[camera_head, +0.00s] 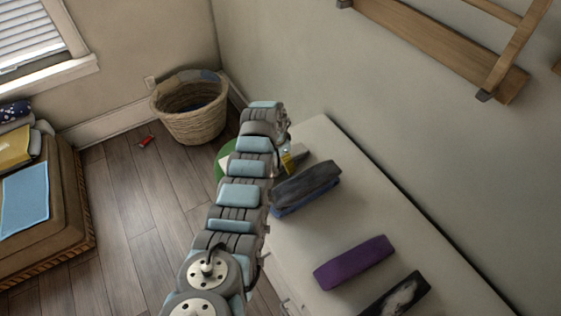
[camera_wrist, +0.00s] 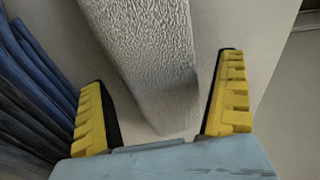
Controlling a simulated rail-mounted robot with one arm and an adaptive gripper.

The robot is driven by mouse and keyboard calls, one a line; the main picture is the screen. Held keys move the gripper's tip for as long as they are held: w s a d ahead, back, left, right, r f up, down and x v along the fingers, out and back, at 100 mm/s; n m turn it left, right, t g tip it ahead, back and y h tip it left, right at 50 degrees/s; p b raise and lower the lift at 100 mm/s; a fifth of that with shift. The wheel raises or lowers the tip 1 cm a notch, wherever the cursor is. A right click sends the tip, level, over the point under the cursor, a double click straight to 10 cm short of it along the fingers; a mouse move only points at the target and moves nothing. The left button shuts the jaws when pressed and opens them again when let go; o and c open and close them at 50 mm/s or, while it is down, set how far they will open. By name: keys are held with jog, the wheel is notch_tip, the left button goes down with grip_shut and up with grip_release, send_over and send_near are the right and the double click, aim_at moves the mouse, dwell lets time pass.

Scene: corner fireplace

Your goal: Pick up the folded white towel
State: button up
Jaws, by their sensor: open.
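The folded white towel (camera_wrist: 140,50) shows in the wrist view as a pale block with a bumpy texture. It runs from the top edge down to near the palm and lies between my two yellow fingers. My gripper (camera_wrist: 163,75) is open, with a gap beside the towel on each side; I cannot tell if a finger touches it. In the head view my gripper (camera_head: 287,160) is at the far end of the white cabinet top (camera_head: 325,235), and my arm hides most of that spot, so the towel is not clear there.
A dark folded cloth over a blue one (camera_head: 305,188) lies close to my gripper; blue and dark folds (camera_wrist: 30,75) show at left in the wrist view. A purple folded cloth (camera_head: 353,262) and a black-and-white one (camera_head: 397,297) lie nearer. A wall borders the cabinet's right side.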

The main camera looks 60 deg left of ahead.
jog(key=c, duration=1.3)
jog(key=shift+o, duration=0.2)
jog(key=shift+r, duration=0.1)
